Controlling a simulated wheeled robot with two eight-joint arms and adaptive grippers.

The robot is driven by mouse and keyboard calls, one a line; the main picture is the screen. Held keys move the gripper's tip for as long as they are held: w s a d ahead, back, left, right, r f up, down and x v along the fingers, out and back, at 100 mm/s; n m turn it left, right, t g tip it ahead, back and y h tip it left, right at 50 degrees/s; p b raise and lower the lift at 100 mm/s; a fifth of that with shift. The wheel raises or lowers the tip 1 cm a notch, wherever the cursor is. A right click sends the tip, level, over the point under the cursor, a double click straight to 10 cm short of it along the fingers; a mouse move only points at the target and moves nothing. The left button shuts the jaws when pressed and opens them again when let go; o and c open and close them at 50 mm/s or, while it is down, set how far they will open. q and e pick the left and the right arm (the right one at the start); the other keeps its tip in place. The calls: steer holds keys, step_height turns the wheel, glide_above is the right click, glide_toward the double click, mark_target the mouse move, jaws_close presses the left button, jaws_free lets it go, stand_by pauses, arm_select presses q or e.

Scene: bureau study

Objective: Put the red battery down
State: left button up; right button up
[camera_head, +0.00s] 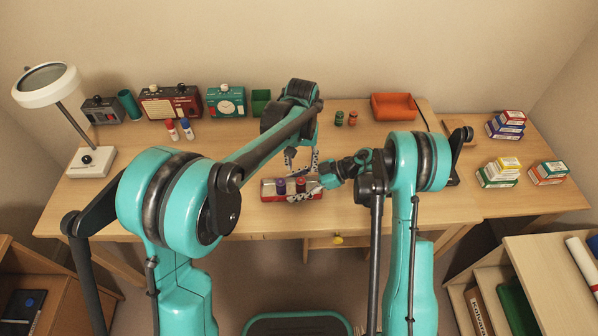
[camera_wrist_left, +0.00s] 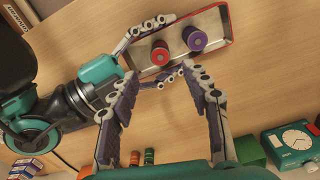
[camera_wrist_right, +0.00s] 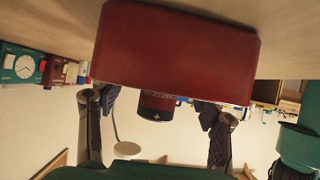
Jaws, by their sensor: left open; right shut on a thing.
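The red battery (camera_head: 301,185) stands upright at the tray (camera_head: 268,197), next to a purple battery (camera_head: 281,187). In the left wrist view the red battery (camera_wrist_left: 160,53) is nearer my right gripper than the purple one (camera_wrist_left: 195,38). My right gripper (camera_head: 322,180) reaches in from the right and is shut on the red battery; its fingers lie on either side of it. In the right wrist view the tray wall (camera_wrist_right: 175,55) hides part of the red battery (camera_wrist_right: 157,106). I cannot tell whether its base touches the tray floor. My left gripper (camera_head: 300,160) is open and empty above and behind the tray.
Two small batteries (camera_head: 346,118) and an orange bin (camera_head: 396,106) stand at the back. A green clock box (camera_head: 226,101), a radio (camera_head: 170,102), glue bottles (camera_head: 180,130) and a lamp (camera_head: 90,160) are to the left. Stacked boxes (camera_head: 498,172) are right. The desk left of the tray is clear.

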arm_select(q)
steer(key=shift+r, duration=0.4)
steer(key=s+a+r+n+t, duration=0.1)
steer(key=s+a+r+t, duration=0.1)
steer(key=s+a+r, duration=0.3)
steer(key=s+a+r+t, duration=0.1)
steer(key=s+a+r, duration=0.25)
steer(key=a, duration=0.35)
steer(key=s+a+f+n+t, duration=0.1)
steer(key=s+a+t, duration=0.3)
steer(key=s+a, duration=0.4)
steer(key=s+f, duration=0.1)
steer(key=s, duration=0.3)
steer(key=shift+a, duration=0.4)
arm_select(e)
steer(key=o, duration=0.9)
